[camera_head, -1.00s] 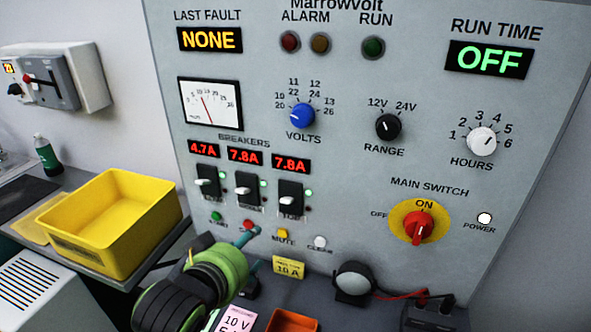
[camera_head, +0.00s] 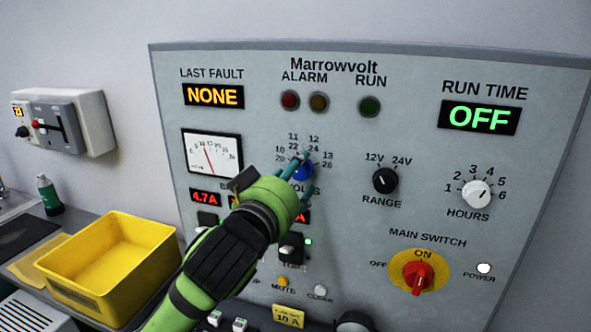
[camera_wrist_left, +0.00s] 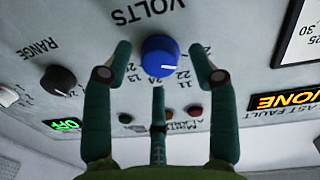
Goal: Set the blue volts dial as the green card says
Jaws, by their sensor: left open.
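The blue volts dial (camera_head: 302,172) is on the grey panel, largely covered by my left gripper in the head view. Its scale runs from 10/20 at left to 13/26 at right. The dial shows clearly in the left wrist view (camera_wrist_left: 158,52), where the picture is upside down; its white mark lies toward the low end. My left gripper (camera_head: 299,166) is open at the dial. In the left wrist view its fingers (camera_wrist_left: 160,62) stand on both sides of the dial with gaps, a third finger below. No green card is in view. My right gripper is not in view.
The black range dial (camera_head: 385,180), hours dial (camera_head: 476,193) and red main switch (camera_head: 419,278) lie to the right. Breakers (camera_head: 292,247) sit below, partly behind my arm. A yellow bin (camera_head: 118,291) stands at lower left. A yellow 10 A card (camera_head: 288,316) is below.

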